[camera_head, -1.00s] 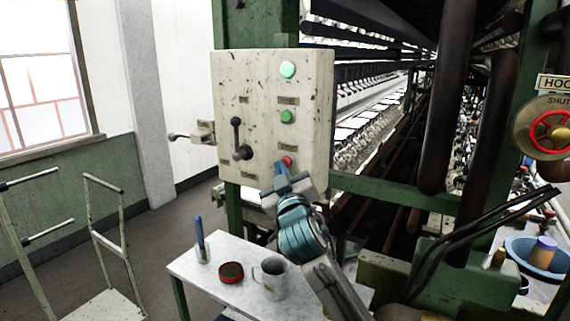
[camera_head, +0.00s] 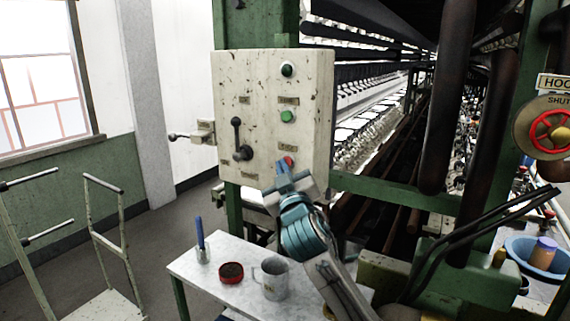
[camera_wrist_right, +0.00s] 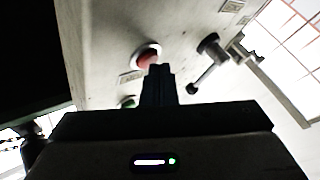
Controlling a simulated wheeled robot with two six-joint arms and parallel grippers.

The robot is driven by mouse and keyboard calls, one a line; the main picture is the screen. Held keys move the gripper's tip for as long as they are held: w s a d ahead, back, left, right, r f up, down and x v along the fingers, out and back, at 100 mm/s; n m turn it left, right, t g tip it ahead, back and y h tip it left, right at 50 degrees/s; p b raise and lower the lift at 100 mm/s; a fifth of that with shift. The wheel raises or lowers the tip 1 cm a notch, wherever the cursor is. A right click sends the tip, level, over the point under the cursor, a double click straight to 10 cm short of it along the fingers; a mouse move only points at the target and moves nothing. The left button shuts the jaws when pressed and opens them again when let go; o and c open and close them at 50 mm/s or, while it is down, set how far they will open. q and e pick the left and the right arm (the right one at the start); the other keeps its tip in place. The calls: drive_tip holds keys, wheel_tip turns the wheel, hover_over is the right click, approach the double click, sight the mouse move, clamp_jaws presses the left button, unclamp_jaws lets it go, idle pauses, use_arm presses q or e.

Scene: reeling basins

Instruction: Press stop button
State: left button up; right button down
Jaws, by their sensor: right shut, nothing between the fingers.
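The red stop button (camera_head: 288,161) sits low on the cream control panel (camera_head: 262,75). It also shows in the right wrist view (camera_wrist_right: 148,56), partly hidden by my fingertips. My right gripper (camera_head: 281,168) is shut and empty, its tips at the button's lower edge; whether they touch it I cannot tell. It shows in the wrist view too (camera_wrist_right: 157,70). Above the stop button are a green button (camera_head: 288,116) and a round lamp (camera_head: 288,70), which is dark green and unlit. My left gripper is not in view.
A lever (camera_head: 239,140) sticks out of the panel left of the buttons. Below, a white table (camera_head: 215,250) holds a mug (camera_head: 272,279), a red tin (camera_head: 230,272) and a blue pen in a glass (camera_head: 202,250). Dark pipes (camera_head: 455,110) stand at right.

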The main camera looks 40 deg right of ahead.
drive_tip(key=shift+a, duration=0.1)
idle(0.4)
drive_tip(key=shift+s+a, duration=0.3)
drive_tip(key=shift+a, duration=0.35)
drive_tip(key=shift+p, duration=0.3)
drive_tip(key=a, duration=0.1)
drive_tip(key=s+a+p, duration=0.1)
drive_tip(key=a, duration=0.1)
drive_tip(key=s+a, duration=0.1)
drive_tip(key=shift+a, duration=0.3)
drive_tip(key=shift+f, duration=0.1)
idle(0.3)
